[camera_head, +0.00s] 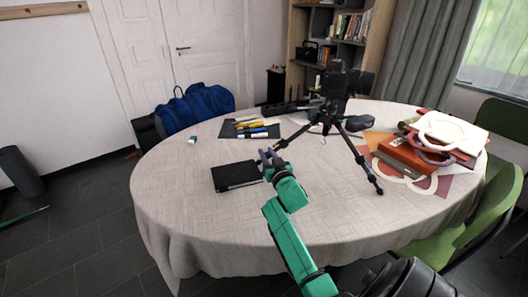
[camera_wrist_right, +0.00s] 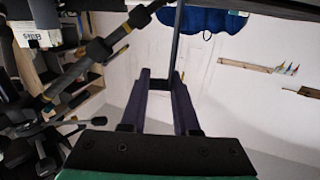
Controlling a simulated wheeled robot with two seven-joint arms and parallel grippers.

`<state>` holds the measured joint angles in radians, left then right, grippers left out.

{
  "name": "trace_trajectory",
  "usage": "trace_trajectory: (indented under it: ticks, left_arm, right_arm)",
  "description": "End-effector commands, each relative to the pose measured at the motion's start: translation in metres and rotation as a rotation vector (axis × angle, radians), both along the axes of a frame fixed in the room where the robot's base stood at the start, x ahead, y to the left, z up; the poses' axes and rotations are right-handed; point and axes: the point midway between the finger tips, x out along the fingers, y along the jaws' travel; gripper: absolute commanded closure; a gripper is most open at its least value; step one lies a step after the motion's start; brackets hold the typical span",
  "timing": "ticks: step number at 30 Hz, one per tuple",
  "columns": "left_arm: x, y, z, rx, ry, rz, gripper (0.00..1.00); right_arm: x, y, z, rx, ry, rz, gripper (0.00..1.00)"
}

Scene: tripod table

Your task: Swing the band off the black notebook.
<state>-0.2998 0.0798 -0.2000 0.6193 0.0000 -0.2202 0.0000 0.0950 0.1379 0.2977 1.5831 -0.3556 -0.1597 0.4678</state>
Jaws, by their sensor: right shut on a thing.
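The black notebook (camera_head: 234,176) lies flat and closed on the table, left of the tripod. My right gripper (camera_head: 268,157) is at the notebook's right edge, near its far right corner. In the right wrist view the two fingers (camera_wrist_right: 174,82) close on a thin dark strip, the band (camera_wrist_right: 177,42), which runs up from the fingertips. In the head view the band is too small to make out, and how it lies on the notebook cannot be told. The notebook does not show clearly in the wrist view. My left gripper is not in view.
A black tripod with a camera (camera_head: 345,82) stands on the round cloth-covered table (camera_head: 190,222), close right of my gripper. Markers (camera_head: 250,128) lie on a dark mat behind. Books and folders (camera_head: 412,158) are piled at the right. The table's front left is clear.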

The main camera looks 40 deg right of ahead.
Motion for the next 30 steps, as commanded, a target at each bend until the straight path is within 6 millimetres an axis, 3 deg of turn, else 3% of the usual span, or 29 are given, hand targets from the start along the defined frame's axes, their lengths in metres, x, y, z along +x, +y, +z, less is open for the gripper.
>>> trace_trajectory:
  ticks: [9,30]
  left_arm:
    - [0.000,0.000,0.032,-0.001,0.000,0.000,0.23]
    - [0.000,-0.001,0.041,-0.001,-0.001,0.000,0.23]
  right_arm:
    - [-0.008,-0.021,-0.003,0.479,-0.183,0.000,0.97]
    - [-0.017,-0.045,-0.025,0.933,-0.360,0.001,0.96]
